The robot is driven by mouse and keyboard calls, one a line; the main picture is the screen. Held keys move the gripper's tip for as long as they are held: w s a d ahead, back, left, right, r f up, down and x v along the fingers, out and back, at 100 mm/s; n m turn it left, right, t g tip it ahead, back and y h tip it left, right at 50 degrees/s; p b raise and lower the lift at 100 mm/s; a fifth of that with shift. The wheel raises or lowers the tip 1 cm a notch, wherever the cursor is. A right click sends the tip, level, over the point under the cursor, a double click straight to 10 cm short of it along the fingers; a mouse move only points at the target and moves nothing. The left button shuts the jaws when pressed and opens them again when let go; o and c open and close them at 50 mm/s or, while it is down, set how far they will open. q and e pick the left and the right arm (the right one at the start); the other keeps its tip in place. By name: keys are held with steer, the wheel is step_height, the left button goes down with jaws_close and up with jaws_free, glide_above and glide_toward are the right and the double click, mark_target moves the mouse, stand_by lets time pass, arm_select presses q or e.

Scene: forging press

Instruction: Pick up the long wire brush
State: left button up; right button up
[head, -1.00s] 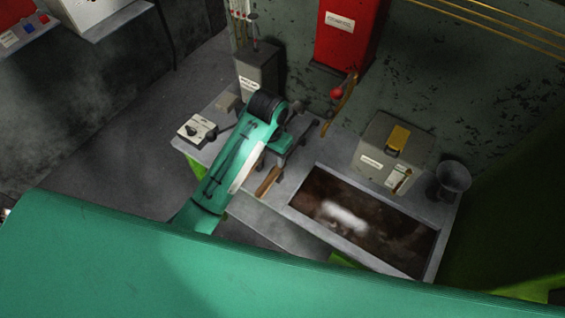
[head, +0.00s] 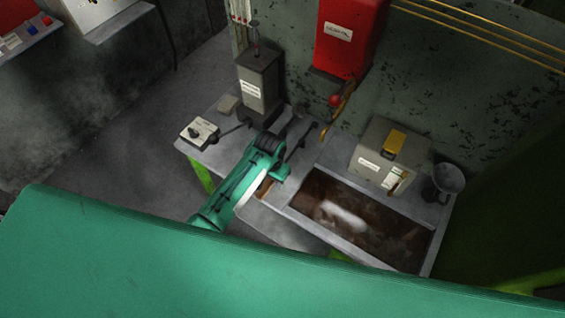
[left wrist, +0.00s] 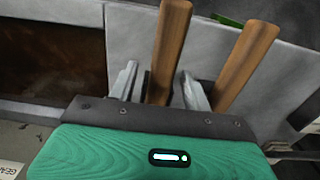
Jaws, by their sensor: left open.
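Two wooden handles show in the left wrist view, a left one (left wrist: 168,48) and a right one (left wrist: 246,62). Their other ends are hidden behind my gripper, so I cannot tell which belongs to the long wire brush. My left gripper (left wrist: 160,88) is open, with the left handle between its two fingers and the right handle outside them. I cannot tell whether a finger touches the handle. In the head view, part of a wooden handle (head: 264,188) shows beside my left forearm, which hides most of the rest. My right gripper is not in view.
A sunken brown trough (head: 395,236) lies right of my arm in the grey bench. Behind it stand a grey box (head: 372,150) and a dark cup (head: 447,180). A tall grey container (head: 260,82) and a small control box (head: 200,132) stand on the left.

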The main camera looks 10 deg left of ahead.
arm_select(q)
steer(key=shift+f, duration=0.55)
jaws_close()
